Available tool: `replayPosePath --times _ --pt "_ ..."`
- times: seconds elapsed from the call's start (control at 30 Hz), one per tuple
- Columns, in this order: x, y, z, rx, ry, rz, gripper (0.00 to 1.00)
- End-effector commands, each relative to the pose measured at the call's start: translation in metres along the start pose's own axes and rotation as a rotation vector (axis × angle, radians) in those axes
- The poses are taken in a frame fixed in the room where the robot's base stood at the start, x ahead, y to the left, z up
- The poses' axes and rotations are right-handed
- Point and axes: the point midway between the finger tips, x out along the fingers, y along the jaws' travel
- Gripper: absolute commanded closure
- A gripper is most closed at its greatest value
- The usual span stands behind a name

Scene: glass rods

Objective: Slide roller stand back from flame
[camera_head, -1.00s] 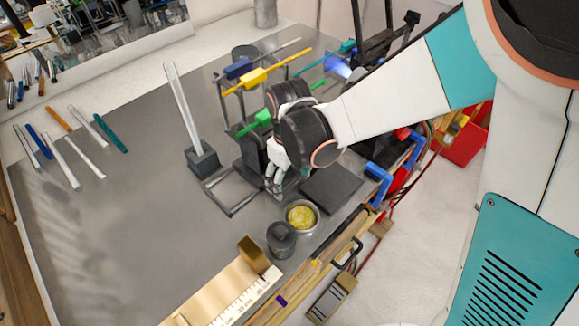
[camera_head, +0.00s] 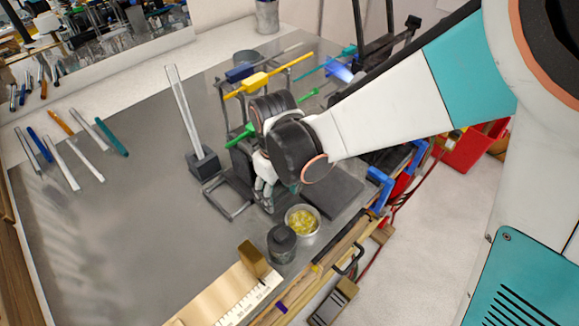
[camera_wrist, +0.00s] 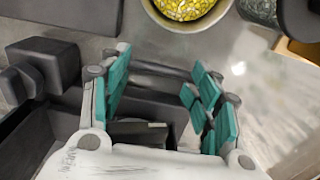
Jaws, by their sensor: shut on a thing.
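The dark roller stand (camera_head: 242,161) stands on the grey bench, partly hidden behind my gripper, and a green rod (camera_head: 237,134) runs across it. My gripper (camera_head: 265,190) is low beside the stand, shut on part of it. In the wrist view, the teal finger pads of my gripper (camera_wrist: 160,95) stand either side of a dark part of the stand (camera_wrist: 140,131); the exact contact is hard to see. The blue flame (camera_head: 340,70) glows at the back, up and right of the stand, apart from it.
A rectangular metal frame (camera_head: 229,204) lies left of my gripper. A bowl of yellow bits (camera_head: 303,221), a dark jar (camera_head: 282,243) and a dark slab (camera_head: 332,191) are close by. A glass rod stands in a dark block (camera_head: 202,166).

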Motion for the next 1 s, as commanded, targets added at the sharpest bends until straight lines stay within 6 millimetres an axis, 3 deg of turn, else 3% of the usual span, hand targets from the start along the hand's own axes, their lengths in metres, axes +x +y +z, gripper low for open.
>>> replayPosePath --times 0.1,0.4,0.43,0.5,1.0 --pt "0.0061 -0.0114 0.0055 0.001 -0.010 0.000 0.86" --pt "0.0053 -0.0123 0.0057 0.004 -0.010 0.000 0.86" --pt "0.0053 -0.0122 0.0057 0.004 -0.010 0.000 0.36" --pt "0.0053 -0.0122 0.0057 0.004 -0.010 0.000 0.22" --pt "0.0045 -0.0119 0.0058 0.002 -0.010 0.001 0.14"
